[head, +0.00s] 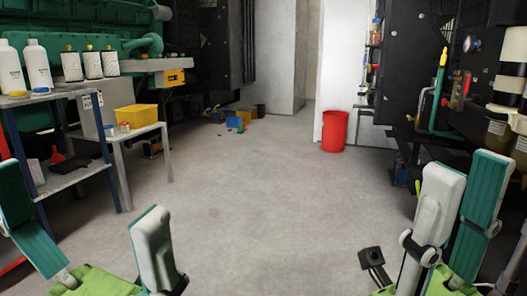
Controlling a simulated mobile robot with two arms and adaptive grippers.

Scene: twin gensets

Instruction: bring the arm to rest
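My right gripper (470,166) is at the lower right. Its two white and teal fingers point up and stand a little apart, with nothing seen between them. My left gripper (82,190) is at the lower left. Its fingers are spread wide and empty, one near the left edge and one nearer the middle. The bases of both grippers are cut off by the bottom edge. Neither gripper is seen holding anything.
A blue-framed shelf (85,170) with white bottles (38,66) stands at left. Beside it a small table (148,131) holds a yellow bin (137,116). A red bin (334,131) stands ahead right. Dark machinery (400,75) lines the right. The middle floor (255,190) is clear.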

